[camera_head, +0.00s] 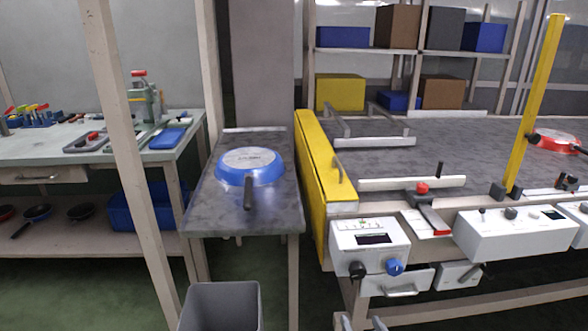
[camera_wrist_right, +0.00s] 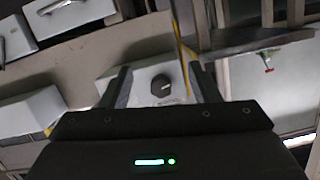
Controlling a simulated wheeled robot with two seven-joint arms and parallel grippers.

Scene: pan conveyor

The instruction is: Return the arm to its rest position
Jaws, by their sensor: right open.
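My right gripper (camera_head: 362,322) just shows at the bottom edge of the head view, below the control box with the black and blue knobs. In the right wrist view its two dark fingers (camera_wrist_right: 160,72) are spread apart with nothing held between them. Behind the fingers is a white box with a black knob (camera_wrist_right: 161,85); I see no contact with it. Most of my right arm is out of the head view. My left gripper and arm are in neither view.
A blue pan (camera_head: 250,172) lies upside down on the grey side table (camera_head: 205,215). The conveyor counter (camera_head: 450,150) with its yellow end guard (camera_head: 318,160) and control box (camera_head: 350,237) stands to the right. A grey bin (camera_head: 220,300) is at bottom left. A red pan (camera_head: 556,140) is far right.

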